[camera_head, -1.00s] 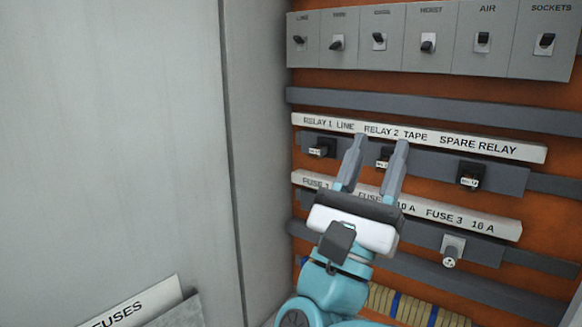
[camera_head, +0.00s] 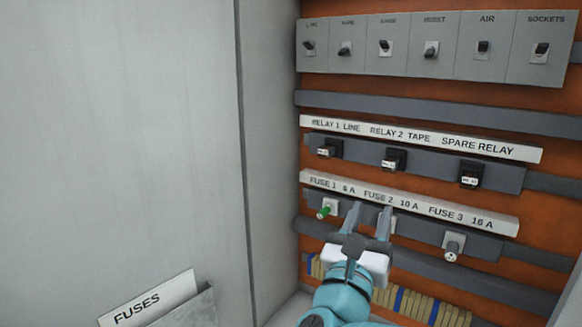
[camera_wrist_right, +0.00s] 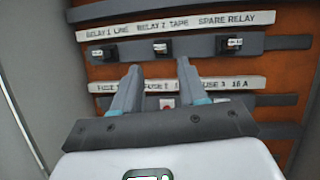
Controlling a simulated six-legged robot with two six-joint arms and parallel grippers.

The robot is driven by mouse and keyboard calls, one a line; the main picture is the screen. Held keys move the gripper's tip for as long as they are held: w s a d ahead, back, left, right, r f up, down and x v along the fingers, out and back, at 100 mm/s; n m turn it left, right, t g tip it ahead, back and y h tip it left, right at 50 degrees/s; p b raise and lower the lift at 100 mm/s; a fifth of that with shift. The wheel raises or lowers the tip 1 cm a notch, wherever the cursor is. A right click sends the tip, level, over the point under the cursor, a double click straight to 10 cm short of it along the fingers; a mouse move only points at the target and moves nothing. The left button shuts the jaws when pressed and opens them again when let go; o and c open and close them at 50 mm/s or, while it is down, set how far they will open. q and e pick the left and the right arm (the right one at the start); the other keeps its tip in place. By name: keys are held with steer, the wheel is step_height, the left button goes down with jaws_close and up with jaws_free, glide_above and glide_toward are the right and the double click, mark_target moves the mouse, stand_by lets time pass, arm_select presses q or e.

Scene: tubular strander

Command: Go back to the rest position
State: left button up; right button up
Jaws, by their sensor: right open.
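My right gripper (camera_head: 367,222) is open and empty in front of the fuse row in the head view. Its fingertips overlap the lower part of the fuse label strip near FUSE 2. It also shows in the right wrist view (camera_wrist_right: 158,85), with the fingers apart and nothing between them but the panel behind. A green-tipped fuse (camera_head: 323,212) sits at FUSE 1, and a grey fuse holder (camera_head: 452,246) is at FUSE 3. The FUSE 2 holder is mostly hidden behind my fingers. My left gripper is in neither view.
A row of switches (camera_head: 431,50) runs along the top of the orange panel. Relays (camera_head: 393,159) sit below their label strip. A FUSES bin (camera_head: 190,310) is at lower left by the grey cabinet wall (camera_head: 120,130). A yellow-and-blue cable bundle (camera_head: 420,305) lies at the bottom.

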steer(key=w+d+f+m+g+y+p, duration=0.1)
steer(key=d+f+g, duration=0.15)
steer(key=f, duration=0.55)
steer(key=w+d+f+g+y, duration=0.1)
steer(key=f+g, duration=0.3)
steer(key=f, duration=0.4)
steer(key=s+d+f+m+g+y+p, duration=0.15)
steer(key=s+f+g, duration=0.25)
steer(key=f, duration=0.6)
steer(key=s+f+m+g+y, duration=0.2)
steer(key=s+f+m+g, duration=0.15)
steer(key=f, duration=0.55)
steer(key=s+a+f+m+g+y+p, duration=0.2)
steer(key=s+f+m+y, duration=0.2)
steer(key=s+f+m, duration=0.4)
steer(key=s+a+f+m+g+y+p, duration=0.2)
steer(key=s+f+m, duration=0.5)
steer(key=s+m, duration=0.6)
steer(key=a+m+g+y, duration=0.1)
steer(key=m+y, duration=0.1)
steer(key=m, duration=0.5)
steer(key=shift+a+f+g+y, duration=0.3)
steer(key=shift+a+f+y, duration=0.05)
steer(key=shift+f, duration=0.05)
steer(key=shift+s+a, duration=0.15)
steer(key=shift+s, duration=0.05)
